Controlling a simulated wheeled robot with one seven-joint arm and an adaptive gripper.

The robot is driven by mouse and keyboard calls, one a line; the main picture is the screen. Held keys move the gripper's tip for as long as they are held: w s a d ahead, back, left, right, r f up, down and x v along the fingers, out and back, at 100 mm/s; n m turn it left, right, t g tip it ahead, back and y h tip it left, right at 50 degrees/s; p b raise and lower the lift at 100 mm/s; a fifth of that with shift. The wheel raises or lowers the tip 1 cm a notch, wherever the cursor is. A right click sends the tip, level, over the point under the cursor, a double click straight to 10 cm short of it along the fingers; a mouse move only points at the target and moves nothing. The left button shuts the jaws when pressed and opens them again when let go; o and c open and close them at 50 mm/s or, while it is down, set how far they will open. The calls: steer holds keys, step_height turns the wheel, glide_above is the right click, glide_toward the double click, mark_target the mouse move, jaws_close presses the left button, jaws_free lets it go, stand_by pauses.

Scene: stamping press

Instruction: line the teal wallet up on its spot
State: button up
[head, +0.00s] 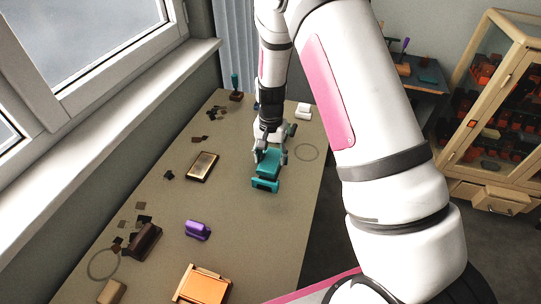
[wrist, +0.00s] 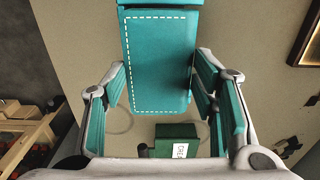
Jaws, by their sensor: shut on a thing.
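The teal wallet (head: 268,164) is at my gripper's fingertips over the middle of the table. In the wrist view the wallet (wrist: 158,60) shows a flat teal face with a pale dashed stitch line. My gripper (head: 270,157) points down, its fingers on either side of the wallet; it also shows in the wrist view (wrist: 160,75). A second teal part (head: 265,185) lies at the wallet's near end, and its edge crosses the top of the wrist view. Whether the wallet touches what is under it is hidden. I cannot tell which mark is its spot.
A ring mark (head: 306,152) lies right of my gripper. A dark green labelled box (wrist: 178,140) stands behind it. A gold-topped tray (head: 202,166), purple object (head: 197,230), orange tray (head: 203,284) and dark brown holder (head: 145,240) stand on the table (head: 245,230).

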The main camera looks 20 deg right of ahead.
steer(key=shift+f+b, duration=0.45)
steer(key=shift+f, duration=0.75)
steer(key=o, duration=1)
steer(key=shift+c, duration=0.6)
steer(key=shift+r, duration=0.1)
steer(key=shift+r+p, duration=1.1)
steer(key=shift+r, duration=2.35)
